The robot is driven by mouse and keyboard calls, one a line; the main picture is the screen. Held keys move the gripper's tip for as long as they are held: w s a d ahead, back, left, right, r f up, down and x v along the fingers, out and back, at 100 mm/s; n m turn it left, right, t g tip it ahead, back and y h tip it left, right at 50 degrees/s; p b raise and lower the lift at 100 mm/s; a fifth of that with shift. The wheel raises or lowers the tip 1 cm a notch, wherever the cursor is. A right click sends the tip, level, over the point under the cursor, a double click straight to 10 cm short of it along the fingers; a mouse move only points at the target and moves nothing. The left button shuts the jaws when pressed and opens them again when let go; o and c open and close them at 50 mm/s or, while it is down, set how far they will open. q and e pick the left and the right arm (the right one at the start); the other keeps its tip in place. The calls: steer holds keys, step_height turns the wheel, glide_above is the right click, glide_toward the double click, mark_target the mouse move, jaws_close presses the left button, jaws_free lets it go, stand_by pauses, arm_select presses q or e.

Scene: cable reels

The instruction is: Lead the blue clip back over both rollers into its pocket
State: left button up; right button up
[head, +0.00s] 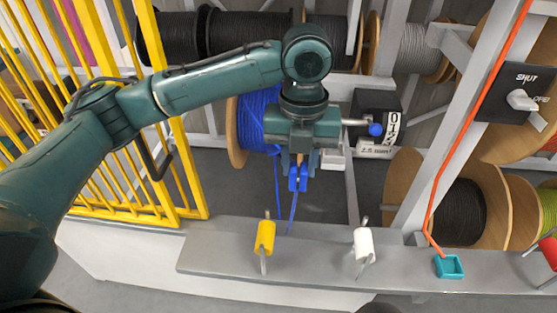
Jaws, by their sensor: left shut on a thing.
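My left gripper (299,163) points down and is shut on the blue clip (298,178), holding it in the air above the grey ledge. Blue cable hangs in strands below the clip, close to the blue cable reel (258,118) behind my gripper. The yellow roller (265,237) stands on the ledge below and left of the clip. The white roller (363,245) stands on the ledge to the right. No cable lies over either roller. My right gripper is not in view.
The grey ledge (320,262) runs along the front, with a red roller (549,252) at its right end. A yellow railing (175,170) stands at left. A black counter box (376,115) and a grey post are right of my gripper. Several other reels stand behind.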

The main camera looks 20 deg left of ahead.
arm_select(q)
steer(key=w+d, duration=0.3)
steer(key=d, duration=0.5)
steer(key=shift+w, duration=0.1)
stand_by(0.5)
